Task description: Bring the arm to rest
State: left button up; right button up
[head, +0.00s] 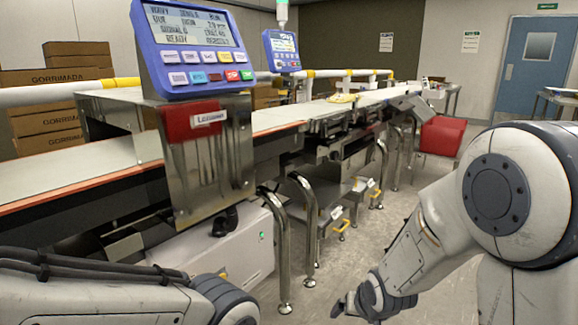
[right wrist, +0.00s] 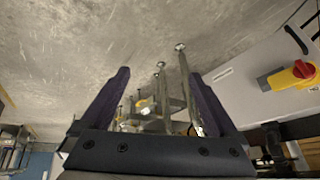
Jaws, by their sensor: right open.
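My right arm (head: 430,235) comes in from the right in the head view and reaches down low in front of the belt line. Its gripper (head: 343,304) is small and dark at the lower middle, apart from the machine. In the right wrist view the right gripper (right wrist: 155,100) has its two dark fingers wide apart, with nothing between them. Beyond the fingers are the floor and metal legs. My left arm (head: 110,295) shows along the bottom left edge of the head view. The left gripper is not visible.
The checkweigher belt (head: 60,172) runs from left to far right, with a blue control panel (head: 195,50) above it. Steel legs (head: 281,255) stand near my right gripper. A red bin (head: 442,137) stands farther back. A red-yellow switch (right wrist: 290,76) shows in the right wrist view. Grey floor lies open.

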jog(key=s+d+r+n+g, duration=0.2)
jog(key=s+d+g, duration=0.15)
jog(key=s, duration=0.75)
jog(key=s+a+r+n+g, duration=0.1)
jog(key=s+a+r+n, duration=0.25)
jog(key=s+a, duration=0.35)
jog(key=s+a+r+n+g, duration=0.1)
jog(key=s+a+r+n, duration=0.25)
jog(key=s+a, duration=0.35)
pick_arm(q)
notch_tip(320, 180, up, 37)
jog(key=p, duration=3.7)
pick_arm(e)
notch_tip(320, 180, up, 36)
jog(key=shift+w+d, duration=0.2)
jog(key=shift+d, duration=0.15)
jog(key=shift+f, duration=0.1)
pick_arm(q)
jog(key=shift+c, duration=0.3)
pick_arm(e)
jog(key=shift+c, duration=0.3)
